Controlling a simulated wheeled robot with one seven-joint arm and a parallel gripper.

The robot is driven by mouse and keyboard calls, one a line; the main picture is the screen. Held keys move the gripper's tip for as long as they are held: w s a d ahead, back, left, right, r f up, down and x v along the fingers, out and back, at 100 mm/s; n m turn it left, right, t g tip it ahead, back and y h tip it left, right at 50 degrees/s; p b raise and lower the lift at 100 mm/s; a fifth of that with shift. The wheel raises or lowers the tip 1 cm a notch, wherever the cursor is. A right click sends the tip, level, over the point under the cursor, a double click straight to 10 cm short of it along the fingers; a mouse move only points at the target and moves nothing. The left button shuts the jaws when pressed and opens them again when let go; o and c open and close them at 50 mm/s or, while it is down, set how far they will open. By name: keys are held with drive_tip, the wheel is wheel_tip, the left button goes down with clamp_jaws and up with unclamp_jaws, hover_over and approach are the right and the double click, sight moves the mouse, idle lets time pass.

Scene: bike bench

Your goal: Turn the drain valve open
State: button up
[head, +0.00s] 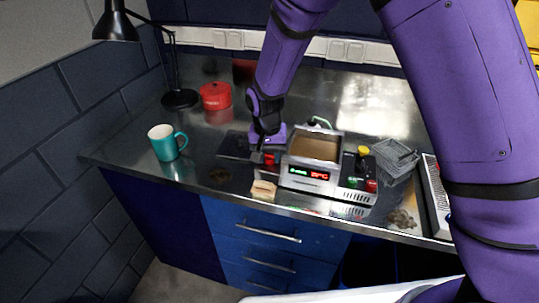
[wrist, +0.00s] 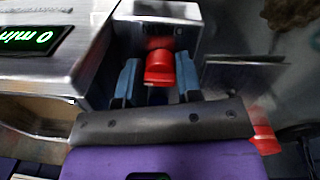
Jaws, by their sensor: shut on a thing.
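The drain valve's red handle (head: 269,159) sticks out at the left side of a metal bath unit (head: 298,179) with a brown-filled basin and a lit display. In the wrist view the red handle (wrist: 160,68) sits between the two blue-grey fingers of my gripper (wrist: 159,80). My gripper (head: 267,146) reaches down beside the unit's left wall in the head view and is shut on the handle. The valve body behind the handle is mostly hidden. The unit's display also shows in the wrist view (wrist: 38,40).
A teal mug (head: 165,145), a red tin (head: 215,96) and a black lamp (head: 178,98) stand to the left. A wire basket (head: 394,158) is right of the unit. The bench between mug and unit is mostly clear.

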drive_tip(key=shift+a, duration=0.1)
idle(0.3)
drive_tip(key=o, duration=0.9)
